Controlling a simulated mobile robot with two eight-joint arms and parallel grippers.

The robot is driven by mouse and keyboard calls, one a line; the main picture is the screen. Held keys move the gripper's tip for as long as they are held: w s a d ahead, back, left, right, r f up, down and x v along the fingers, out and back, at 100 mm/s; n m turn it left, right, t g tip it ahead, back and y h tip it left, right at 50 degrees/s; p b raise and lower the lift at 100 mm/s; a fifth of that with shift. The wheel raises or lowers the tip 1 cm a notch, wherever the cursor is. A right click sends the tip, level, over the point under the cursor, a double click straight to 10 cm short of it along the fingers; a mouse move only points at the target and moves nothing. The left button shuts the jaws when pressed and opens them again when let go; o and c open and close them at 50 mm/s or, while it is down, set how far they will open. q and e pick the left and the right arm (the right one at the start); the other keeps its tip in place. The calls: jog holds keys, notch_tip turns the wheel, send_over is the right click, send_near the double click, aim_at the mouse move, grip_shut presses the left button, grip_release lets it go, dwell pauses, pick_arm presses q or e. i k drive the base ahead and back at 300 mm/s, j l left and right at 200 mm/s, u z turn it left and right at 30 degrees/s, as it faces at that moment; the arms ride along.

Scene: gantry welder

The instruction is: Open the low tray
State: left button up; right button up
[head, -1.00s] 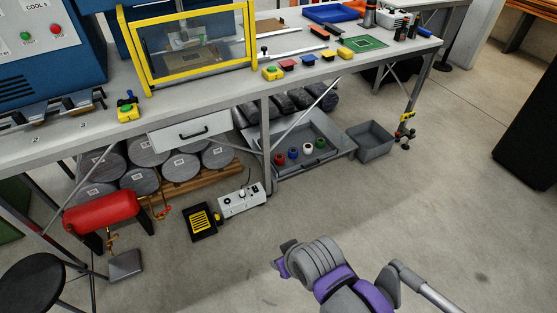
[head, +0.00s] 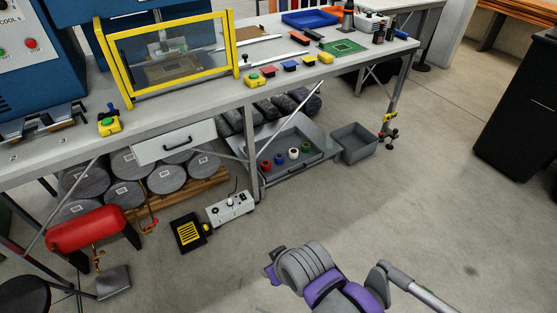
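The low tray (head: 322,172) is a shallow grey drawer under the workbench, right of the bench's middle leg. Several small round pieces in red, blue, white and green stand in it. A dark handle shows on its front, and its inside is visible from above. My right arm comes in from the lower right, purple and grey. Its far end, where my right gripper (head: 271,272) is, shows small and partly hidden by the wrist, apart from the tray with bare floor between. Whether its fingers are open cannot be told. My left gripper is not in view.
A closed white drawer (head: 175,142) with a dark handle hangs under the bench. A grey bin (head: 357,142) stands right of the tray. A control box (head: 230,208), a yellow-black pedal (head: 189,233) and a red tank (head: 85,229) stand left. Floor in front is clear.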

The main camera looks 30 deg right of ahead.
aim_at(292, 138)
jog(key=z, duration=1.3)
jog(key=i+l, duration=0.1)
jog(key=i, duration=1.6)
jog(key=i+l, duration=0.15)
jog(key=i, duration=0.65)
